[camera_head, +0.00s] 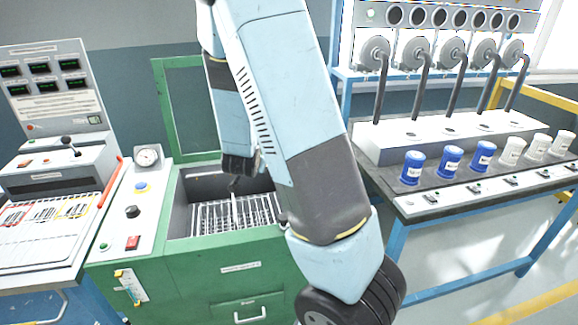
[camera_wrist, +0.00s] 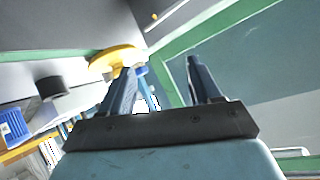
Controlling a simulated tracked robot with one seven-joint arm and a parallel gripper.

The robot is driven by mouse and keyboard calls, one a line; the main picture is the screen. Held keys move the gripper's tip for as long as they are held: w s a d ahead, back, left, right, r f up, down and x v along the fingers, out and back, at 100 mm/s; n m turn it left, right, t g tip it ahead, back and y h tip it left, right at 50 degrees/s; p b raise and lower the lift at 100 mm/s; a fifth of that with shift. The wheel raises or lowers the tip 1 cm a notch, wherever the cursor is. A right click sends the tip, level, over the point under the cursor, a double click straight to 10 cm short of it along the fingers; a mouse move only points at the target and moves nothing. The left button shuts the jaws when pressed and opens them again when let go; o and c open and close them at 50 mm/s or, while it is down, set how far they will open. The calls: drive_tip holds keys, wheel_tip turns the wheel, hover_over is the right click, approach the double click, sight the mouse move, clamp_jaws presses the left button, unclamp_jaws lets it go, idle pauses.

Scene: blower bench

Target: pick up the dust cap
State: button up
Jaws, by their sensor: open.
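In the wrist view the two fingers of my gripper (camera_wrist: 160,75) stand apart with nothing held between them. A yellow round thing (camera_wrist: 117,57) shows beyond the left fingertip and is partly covered by it. I cannot tell whether it is the dust cap or whether the finger touches it. In the head view my gripper (camera_head: 234,184) is small and dark, over the open tank of the green cabinet. No thing there can be clearly made out as the dust cap. My arm hides part of the tank and the middle of the scene.
The green cabinet (camera_head: 205,265) has a raised lid frame (camera_head: 183,100) and a wire basket (camera_head: 215,215) in its tank. Blue cups (camera_head: 449,160) and white cups (camera_head: 512,150) stand on the right bench (camera_head: 440,208). A control console (camera_head: 50,175) stands at the left.

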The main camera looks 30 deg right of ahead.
drive_tip(key=d+f+h, duration=0.1)
drive_tip(key=d+h, duration=0.1)
drive_tip(key=d, duration=0.2)
drive_tip(key=w+d+f+t+h, duration=0.1)
drive_tip(key=d+f+h, duration=0.1)
drive_tip(key=d+h, duration=0.1)
drive_tip(key=d+f+h, duration=0.1)
drive_tip(key=d+h, duration=0.2)
drive_tip(key=d, duration=0.1)
drive_tip(key=shift+w+d+f+t, duration=0.25)
drive_tip(key=shift+w+d+t, duration=0.05)
drive_tip(key=shift+w+d, duration=0.1)
drive_tip(key=shift+f+x, duration=0.15)
drive_tip(key=shift+x, duration=1.2)
drive_tip(key=shift+f+x, duration=0.15)
drive_tip(key=shift+x, duration=1.2)
drive_tip(key=shift+c, duration=0.3)
drive_tip(key=c, duration=1.1)
drive_tip(key=shift+r, duration=0.1)
